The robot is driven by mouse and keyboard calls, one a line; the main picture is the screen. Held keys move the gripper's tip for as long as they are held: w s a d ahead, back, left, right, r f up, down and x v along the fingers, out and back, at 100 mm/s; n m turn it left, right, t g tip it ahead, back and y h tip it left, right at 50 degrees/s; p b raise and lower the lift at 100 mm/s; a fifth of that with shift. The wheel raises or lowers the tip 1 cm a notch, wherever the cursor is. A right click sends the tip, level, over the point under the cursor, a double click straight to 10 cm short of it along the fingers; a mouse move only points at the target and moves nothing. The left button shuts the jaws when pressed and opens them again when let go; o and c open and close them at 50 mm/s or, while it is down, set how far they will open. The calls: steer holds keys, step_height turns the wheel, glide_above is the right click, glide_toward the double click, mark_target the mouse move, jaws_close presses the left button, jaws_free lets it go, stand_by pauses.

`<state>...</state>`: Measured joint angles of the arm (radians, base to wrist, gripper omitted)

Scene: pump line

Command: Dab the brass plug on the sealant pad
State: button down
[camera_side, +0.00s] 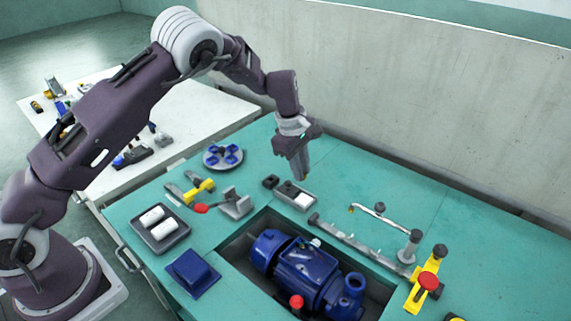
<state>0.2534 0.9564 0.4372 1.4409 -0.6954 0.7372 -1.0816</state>
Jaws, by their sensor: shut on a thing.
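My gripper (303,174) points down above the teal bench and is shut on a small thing. A tiny yellowish spot at its tip fits the brass plug (308,178), mostly hidden by the fingers. A small grey tray (312,194) lies just below the gripper, with a white pad (303,201) at its right end that looks like the sealant pad. The gripper tip is above the tray, and the plug looks apart from the pad.
A blue pump (305,265) sits in a recess in front of the tray. A rail with a bent pipe (380,215) stands to the right, near a yellow clamp with a red knob (428,281). A tray with white rolls (160,228) and a blue block (192,273) lie left.

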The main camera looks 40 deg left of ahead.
steer(key=shift+s+d+f, duration=0.1)
steer(key=shift+d+f, duration=0.05)
steer(key=shift+d, duration=0.2)
glide_above(303, 200)
steer(key=shift+s+a+f, duration=0.1)
steer(key=shift+f, duration=1.3)
steer(key=shift+s+a+f, duration=0.1)
steer(key=shift+f, duration=1.3)
steer(key=shift+f, duration=0.65)
steer(key=shift+r, duration=3.6)
steer(key=shift+d, duration=0.1)
